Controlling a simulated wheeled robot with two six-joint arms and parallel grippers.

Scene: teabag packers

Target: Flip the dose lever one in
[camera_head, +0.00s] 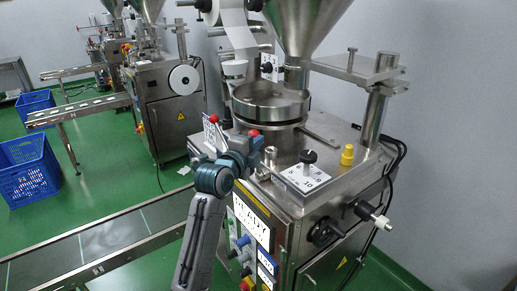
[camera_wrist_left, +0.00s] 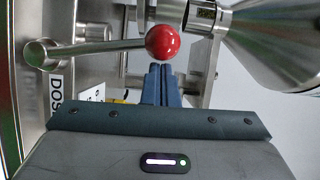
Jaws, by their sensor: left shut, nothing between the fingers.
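In the left wrist view a lever with a red ball knob (camera_wrist_left: 163,42) on a metal rod (camera_wrist_left: 95,48) stands just beyond the fingertips. A plate with partly readable "DOS" lettering (camera_wrist_left: 56,95) is beside it. My left gripper (camera_wrist_left: 160,78) is shut and empty, its fingertips close below the ball; I cannot tell if they touch. In the head view my left gripper (camera_head: 248,150) is at the left side of the near machine, by a red ball (camera_head: 254,133). Another red ball (camera_head: 213,118) shows above a white label plate (camera_head: 210,136). The rod is largely hidden there.
A steel hopper (camera_head: 300,25) and round pan (camera_head: 270,103) stand above the machine. A black knob (camera_head: 308,156) and yellow knob (camera_head: 347,155) are on its top, right of my gripper. A conveyor (camera_head: 110,240) runs at left.

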